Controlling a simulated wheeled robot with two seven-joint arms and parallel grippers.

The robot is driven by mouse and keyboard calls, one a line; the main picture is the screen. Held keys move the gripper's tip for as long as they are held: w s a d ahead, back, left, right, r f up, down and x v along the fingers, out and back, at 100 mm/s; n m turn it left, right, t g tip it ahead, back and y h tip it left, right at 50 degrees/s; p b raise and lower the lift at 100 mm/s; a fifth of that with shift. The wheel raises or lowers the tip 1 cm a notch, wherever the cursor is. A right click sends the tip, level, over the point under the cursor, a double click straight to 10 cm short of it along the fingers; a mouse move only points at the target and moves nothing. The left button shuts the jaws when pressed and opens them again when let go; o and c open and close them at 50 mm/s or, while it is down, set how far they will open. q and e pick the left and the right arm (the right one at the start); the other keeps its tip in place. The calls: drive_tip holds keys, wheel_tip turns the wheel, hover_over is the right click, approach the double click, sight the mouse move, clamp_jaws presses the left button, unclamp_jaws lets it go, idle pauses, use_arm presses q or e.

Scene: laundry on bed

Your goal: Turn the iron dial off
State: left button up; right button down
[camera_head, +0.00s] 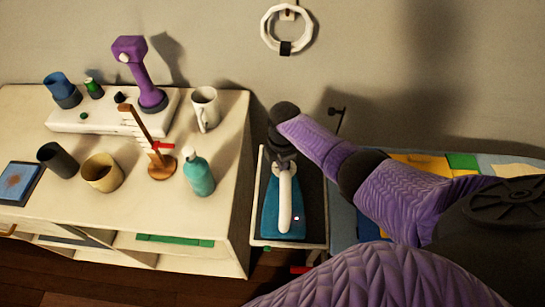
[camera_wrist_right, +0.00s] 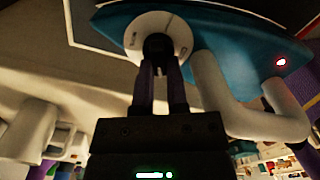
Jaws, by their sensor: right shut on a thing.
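The iron (camera_head: 270,222) is teal with a white handle (camera_head: 285,200) and rests on a narrow white-edged stand right of the cabinet. My right gripper (camera_head: 281,158) reaches down over its far end. In the right wrist view, the iron (camera_wrist_right: 235,50) shows its curved white handle (camera_wrist_right: 215,95) and a small lit red light (camera_wrist_right: 281,62). My right gripper's fingers (camera_wrist_right: 160,70) are shut on the dark middle of the round white dial (camera_wrist_right: 158,32). The dial's markings are too small to read. My left gripper is not in view.
The white cabinet (camera_head: 235,180) stands close on the left, with a teal bottle (camera_head: 198,174), a white mug (camera_head: 205,108), a wooden stand (camera_head: 161,168) and cups on top. A white ring (camera_head: 268,40) hangs on the wall. Coloured cloth (camera_head: 420,162) lies behind my right arm.

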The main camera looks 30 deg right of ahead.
drive_tip(key=n, duration=0.3)
drive_tip(key=shift+n, duration=0.4)
drive_tip(key=shift+d+f+n+b, duration=0.15)
drive_tip(key=shift+n+b, duration=0.25)
drive_tip(key=shift+n, duration=0.5)
drive_tip(key=shift+s+f+n, duration=0.1)
drive_tip(key=shift+s+n, duration=0.15)
drive_tip(key=shift+n, duration=0.55)
drive_tip(key=n+b, duration=0.1)
drive_tip(key=n, duration=0.2)
drive_tip(key=shift+s+n+b, duration=0.1)
drive_tip(key=shift+n+b, duration=0.2)
drive_tip(key=shift+n, duration=0.9)
drive_tip(key=shift+s+d+n, duration=0.1)
drive_tip(key=shift+s+n, duration=0.05)
drive_tip(key=shift+n, duration=0.45)
